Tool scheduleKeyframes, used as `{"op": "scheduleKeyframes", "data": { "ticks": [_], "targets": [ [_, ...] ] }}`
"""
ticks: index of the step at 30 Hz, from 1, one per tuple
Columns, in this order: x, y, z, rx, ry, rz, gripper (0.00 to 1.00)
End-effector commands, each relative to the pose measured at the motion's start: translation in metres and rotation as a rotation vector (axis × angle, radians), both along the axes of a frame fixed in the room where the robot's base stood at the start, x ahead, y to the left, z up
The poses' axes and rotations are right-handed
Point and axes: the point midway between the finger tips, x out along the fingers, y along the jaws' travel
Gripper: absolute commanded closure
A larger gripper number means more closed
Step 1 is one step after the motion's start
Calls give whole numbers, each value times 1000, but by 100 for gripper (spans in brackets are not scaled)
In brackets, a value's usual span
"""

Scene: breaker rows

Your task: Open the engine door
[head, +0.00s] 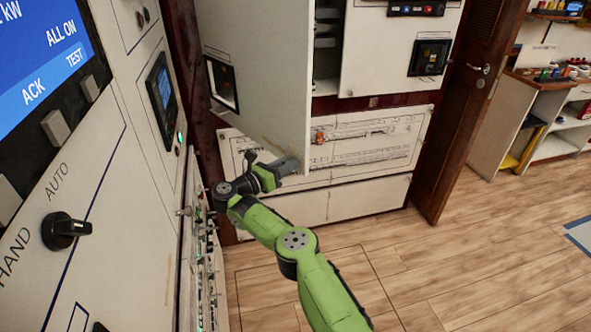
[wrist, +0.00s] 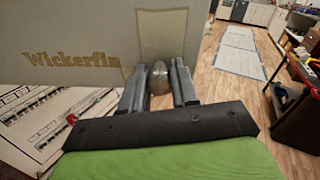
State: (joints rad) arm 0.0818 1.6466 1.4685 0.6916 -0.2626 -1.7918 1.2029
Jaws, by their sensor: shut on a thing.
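The engine door (head: 265,75) is a tall white panel in the head view, standing swung out from its cabinet. Dark shelves (head: 326,50) show in the gap to its right. In the wrist view the door (wrist: 70,50) bears gold lettering "Wickerfin", and a round metallic knob (wrist: 159,78) sits near its right edge. My gripper (wrist: 160,85) has its two fingers on either side of this knob, shut on it. In the head view my gripper (head: 285,165) is at the door's lower right corner, and the knob is hidden there.
A control panel (head: 110,190) with switches and screens runs close along the left. A white lower cabinet (head: 365,197) stands behind my gripper. A brown wooden door (head: 455,130) and shelving (head: 545,130) are at right.

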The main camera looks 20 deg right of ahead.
Motion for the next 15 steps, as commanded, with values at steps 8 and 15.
{"op": "scheduleKeyframes", "data": {
  "ticks": [8,15],
  "targets": [
    [0,8,1,-1,-2,-16,100],
    [0,8,2,-1,-2,-15,100]
  ]
}}
